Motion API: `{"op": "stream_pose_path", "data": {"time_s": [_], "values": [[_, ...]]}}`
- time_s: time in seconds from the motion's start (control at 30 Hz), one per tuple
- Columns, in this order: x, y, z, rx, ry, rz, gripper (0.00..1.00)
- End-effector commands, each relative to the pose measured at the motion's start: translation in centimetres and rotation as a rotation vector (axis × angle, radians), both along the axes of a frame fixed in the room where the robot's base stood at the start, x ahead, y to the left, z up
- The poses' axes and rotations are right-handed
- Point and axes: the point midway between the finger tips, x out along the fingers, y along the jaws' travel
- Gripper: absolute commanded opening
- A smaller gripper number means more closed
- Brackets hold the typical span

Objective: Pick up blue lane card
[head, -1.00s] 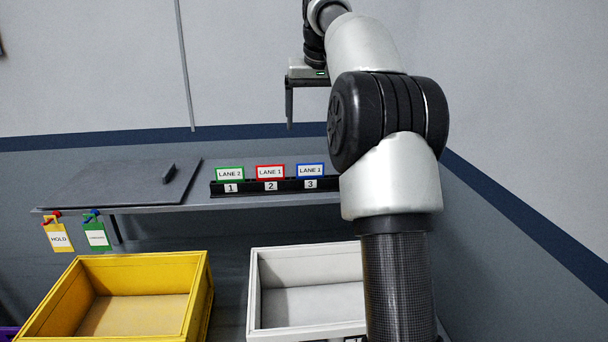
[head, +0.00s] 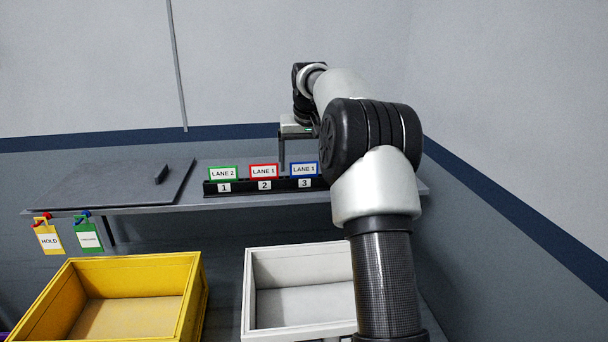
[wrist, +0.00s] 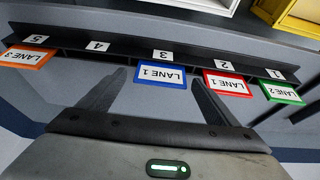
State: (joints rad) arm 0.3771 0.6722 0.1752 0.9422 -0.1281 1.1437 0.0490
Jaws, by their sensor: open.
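The blue lane card (head: 304,170), marked LANE 1, stands in slot 3 of the black card rack (head: 214,190). In the wrist view the blue card (wrist: 160,75) shows upside down, ahead of my gripper and between the lines of its two fingers. My gripper (wrist: 152,85) is open and empty, with the fingers apart on either side of the card. In the head view my gripper (head: 296,160) is just behind and above the rack, partly hidden by my arm. Whether the fingers touch the card is not clear.
A red LANE 1 card (head: 264,171) and a green LANE 2 card (head: 223,173) stand in slots 2 and 1. An orange LANE 3 card (wrist: 27,56) is in slot 5; slot 4 looks empty. Yellow (head: 190,300) and white (head: 250,290) bins sit below the shelf.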

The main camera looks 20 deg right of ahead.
Motion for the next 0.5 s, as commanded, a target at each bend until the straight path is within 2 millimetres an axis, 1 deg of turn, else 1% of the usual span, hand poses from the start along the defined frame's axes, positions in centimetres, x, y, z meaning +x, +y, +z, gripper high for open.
{"op": "stream_pose_path", "data": {"time_s": [0.1, 0.3, 0.37, 0.5], "values": [[0.30, -0.07, -0.69, 0.001, -0.001, 0.000, 0.84], [0.32, -0.06, -0.74, 0.000, -0.002, 0.000, 0.84], [0.31, -0.06, -0.75, 0.001, -0.001, 0.000, 0.76], [0.31, -0.06, -0.73, 0.001, -0.001, 0.000, 0.52]]}}
